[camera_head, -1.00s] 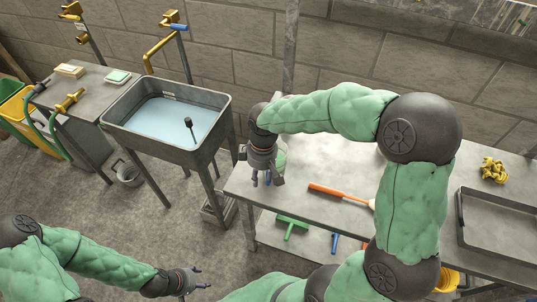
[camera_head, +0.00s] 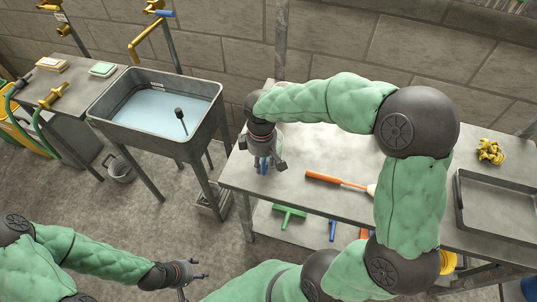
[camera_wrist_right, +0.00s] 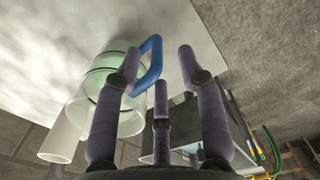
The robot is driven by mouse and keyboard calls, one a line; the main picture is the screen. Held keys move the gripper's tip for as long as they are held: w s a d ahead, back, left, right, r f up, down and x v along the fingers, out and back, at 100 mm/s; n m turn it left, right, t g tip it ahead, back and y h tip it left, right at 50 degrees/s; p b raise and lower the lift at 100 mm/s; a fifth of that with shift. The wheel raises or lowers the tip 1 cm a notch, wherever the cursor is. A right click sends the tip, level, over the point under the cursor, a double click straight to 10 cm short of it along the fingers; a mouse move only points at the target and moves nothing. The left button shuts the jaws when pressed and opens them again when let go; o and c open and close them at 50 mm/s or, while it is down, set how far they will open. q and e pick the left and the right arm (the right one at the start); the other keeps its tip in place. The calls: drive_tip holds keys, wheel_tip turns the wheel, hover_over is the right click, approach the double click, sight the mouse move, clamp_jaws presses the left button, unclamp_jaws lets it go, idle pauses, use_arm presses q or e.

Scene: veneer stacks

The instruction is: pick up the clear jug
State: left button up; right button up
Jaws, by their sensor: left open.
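The clear jug (camera_wrist_right: 108,88) has a greenish band and a blue handle (camera_wrist_right: 150,66); it shows in the right wrist view. In the head view it is mostly hidden behind my right gripper, with a pale green edge (camera_head: 280,137) showing at the left end of the table. My right gripper (camera_wrist_right: 158,62) is open, its fingers apart, with the blue handle close to and partly behind the left finger. Whether they touch I cannot tell. My left gripper (camera_head: 204,268) is open and empty, low over the floor.
On the metal table (camera_head: 310,155) lie an orange-handled tool (camera_head: 335,181), yellow crumpled gloves (camera_head: 490,151) and a grey tray (camera_head: 500,212). A water-filled sink (camera_head: 160,118) stands to the left. Another clear cylinder (camera_wrist_right: 62,142) shows beside the jug in the wrist view.

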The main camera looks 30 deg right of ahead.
wheel_tip(320, 180, down, 4)
drive_tip(key=shift+d+f+b, duration=0.1)
drive_tip(key=shift+d+b, duration=0.05)
drive_tip(key=shift+b, duration=0.65)
clamp_jaws()
drive_tip(key=shift+w+r, duration=0.1)
drive_tip(key=shift+r, duration=0.1)
drive_tip(key=shift+r, duration=0.15)
